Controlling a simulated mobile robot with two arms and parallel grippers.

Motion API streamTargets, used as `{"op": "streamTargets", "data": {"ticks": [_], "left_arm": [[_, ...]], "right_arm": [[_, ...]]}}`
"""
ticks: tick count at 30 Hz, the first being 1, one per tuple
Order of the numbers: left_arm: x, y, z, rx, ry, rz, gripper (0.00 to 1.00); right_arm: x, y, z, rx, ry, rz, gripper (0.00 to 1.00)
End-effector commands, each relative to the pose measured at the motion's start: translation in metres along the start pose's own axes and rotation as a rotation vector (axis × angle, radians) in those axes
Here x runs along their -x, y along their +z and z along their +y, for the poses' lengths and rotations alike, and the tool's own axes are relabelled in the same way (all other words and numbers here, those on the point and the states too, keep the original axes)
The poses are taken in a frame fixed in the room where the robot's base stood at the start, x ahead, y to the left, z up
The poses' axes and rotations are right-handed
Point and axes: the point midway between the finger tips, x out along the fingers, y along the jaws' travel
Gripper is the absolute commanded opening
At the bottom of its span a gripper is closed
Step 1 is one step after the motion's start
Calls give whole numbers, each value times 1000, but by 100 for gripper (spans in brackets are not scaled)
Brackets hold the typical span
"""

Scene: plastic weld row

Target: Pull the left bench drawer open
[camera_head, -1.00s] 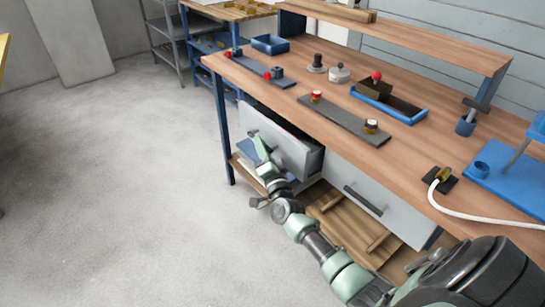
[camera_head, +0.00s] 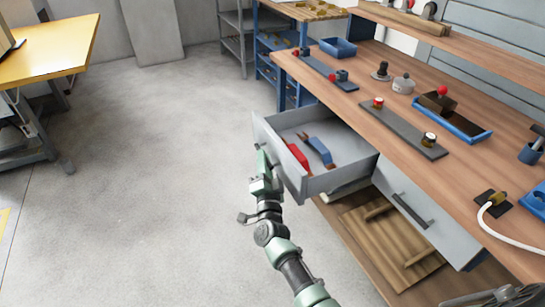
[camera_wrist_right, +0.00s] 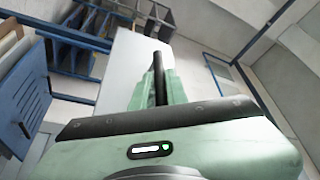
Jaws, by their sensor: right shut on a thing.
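The left bench drawer (camera_head: 350,176) is pulled well out from under the wooden workbench in the head view. Its grey tray shows a red-handled tool (camera_head: 298,157) and a blue-handled tool (camera_head: 319,151) lying inside. My right gripper (camera_head: 262,162) is at the outer face of the drawer front, shut on the drawer's handle. In the right wrist view its green fingers (camera_wrist_right: 158,88) close around the dark handle bar (camera_wrist_right: 160,70) in front of the pale drawer front (camera_wrist_right: 122,68). My left gripper is not in view.
The right drawer (camera_head: 425,215) is closed, with a dark handle. A wooden pallet (camera_head: 385,245) lies on the shelf below. The bench top (camera_head: 400,150) holds fixtures and a blue tray. Open grey floor (camera_head: 150,170) lies left of the drawer; a yellow-topped table (camera_head: 50,50) stands far left.

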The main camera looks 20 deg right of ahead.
Motion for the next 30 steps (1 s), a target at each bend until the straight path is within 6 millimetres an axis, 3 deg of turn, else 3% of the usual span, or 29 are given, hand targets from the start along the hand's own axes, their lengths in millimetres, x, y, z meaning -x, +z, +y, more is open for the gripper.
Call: {"op": "streamTargets", "data": {"ticks": [11,12,13,23,30], "left_arm": [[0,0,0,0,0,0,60],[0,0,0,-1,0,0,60],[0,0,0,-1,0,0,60],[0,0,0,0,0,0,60],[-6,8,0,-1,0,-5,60]], "right_arm": [[0,2,-2,0,-2,-2,0],[0,2,-2,0,-2,-2,17],[0,2,-2,0,-2,-2,23],[2,2,-1,0,0,-1,23],[34,2,-1,-1,2,-3,23]]}}
